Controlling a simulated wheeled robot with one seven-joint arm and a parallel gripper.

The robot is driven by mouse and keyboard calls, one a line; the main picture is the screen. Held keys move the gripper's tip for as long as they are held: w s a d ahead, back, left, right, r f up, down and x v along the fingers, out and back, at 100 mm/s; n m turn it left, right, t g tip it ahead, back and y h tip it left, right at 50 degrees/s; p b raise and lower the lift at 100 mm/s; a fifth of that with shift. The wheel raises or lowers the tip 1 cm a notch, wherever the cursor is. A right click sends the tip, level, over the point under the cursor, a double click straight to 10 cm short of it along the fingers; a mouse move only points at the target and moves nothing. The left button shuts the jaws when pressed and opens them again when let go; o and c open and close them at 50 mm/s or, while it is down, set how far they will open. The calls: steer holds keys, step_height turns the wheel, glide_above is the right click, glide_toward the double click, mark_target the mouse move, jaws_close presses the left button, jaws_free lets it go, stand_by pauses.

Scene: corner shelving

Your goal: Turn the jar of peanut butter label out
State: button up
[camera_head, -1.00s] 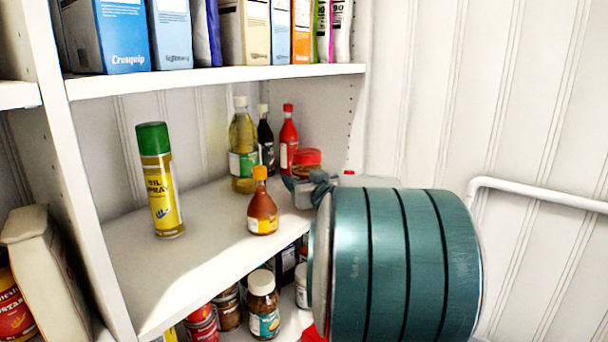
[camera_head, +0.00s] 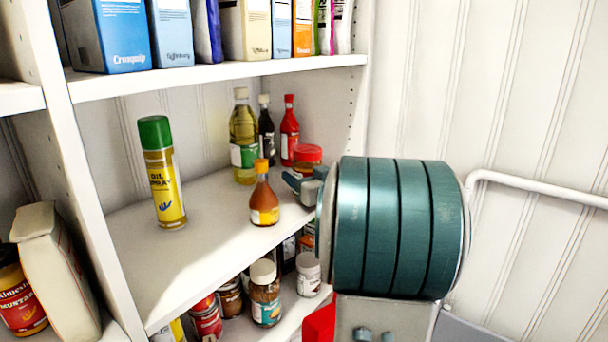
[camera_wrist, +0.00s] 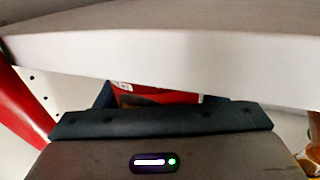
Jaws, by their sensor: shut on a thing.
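The jar of peanut butter has a red lid (camera_head: 307,153) and brown contents. In the wrist view, a red and dark patch of the jar (camera_wrist: 155,97) shows just beyond my dark finger bar. Most of the jar is hidden there, and I cannot tell which way its label faces.
An orange-capped sauce bottle (camera_head: 264,202) stands close left of my gripper. Oil, dark and red bottles (camera_head: 289,130) stand behind the jar. An oil spray can (camera_head: 162,178) stands further left. A shelf board (camera_wrist: 180,58) crosses the wrist view.

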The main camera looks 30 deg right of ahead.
steer(key=o, duration=1.6)
steer(key=shift+r, duration=0.1)
steer(key=shift+o, duration=0.2)
steer(key=s+b, duration=0.1)
steer(key=s, duration=1.3)
steer(key=shift+a, duration=0.2)
